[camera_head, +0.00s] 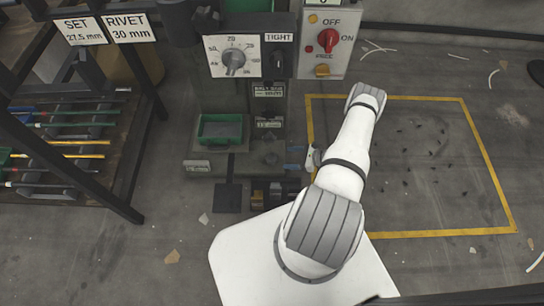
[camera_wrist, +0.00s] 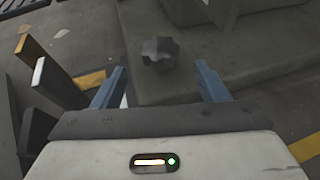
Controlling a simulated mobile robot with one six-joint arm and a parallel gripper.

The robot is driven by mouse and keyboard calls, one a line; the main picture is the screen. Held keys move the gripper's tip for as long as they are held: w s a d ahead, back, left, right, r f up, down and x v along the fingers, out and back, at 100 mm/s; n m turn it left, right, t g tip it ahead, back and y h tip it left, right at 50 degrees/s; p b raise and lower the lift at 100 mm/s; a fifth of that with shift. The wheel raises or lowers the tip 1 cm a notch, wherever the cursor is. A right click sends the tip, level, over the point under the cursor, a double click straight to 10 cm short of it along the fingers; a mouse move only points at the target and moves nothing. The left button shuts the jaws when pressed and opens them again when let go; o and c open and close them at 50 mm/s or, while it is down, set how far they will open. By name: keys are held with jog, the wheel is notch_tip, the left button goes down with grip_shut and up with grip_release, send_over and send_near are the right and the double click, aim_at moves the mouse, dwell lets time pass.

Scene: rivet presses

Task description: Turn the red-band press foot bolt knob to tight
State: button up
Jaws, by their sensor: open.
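A dark, lobed knob (camera_wrist: 158,52) stands on a grey-green foot plate (camera_wrist: 225,55) in the wrist view. My gripper, with two blue fingers (camera_wrist: 160,74), is open and empty. The knob is seen in the gap between the fingers, near their tips, with space on both sides. Contact is not visible. I see no red band in either view, and no mark showing the knob's turn.
A green tray (camera_head: 221,130) sits on the press. A rod rack (camera_head: 60,140) is left. The yellow-outlined floor (camera_head: 440,190) is open.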

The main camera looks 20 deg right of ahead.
aim_at(275, 158)
jog(key=b+x, duration=0.1)
jog(key=x, duration=0.6)
jog(key=shift+w+a+f+b, duration=0.1)
jog(key=shift+w+a+b, duration=0.1)
jog(key=shift+a+b, duration=0.15)
jog(key=shift+c, duration=0.4)
jog(key=c, duration=0.9)
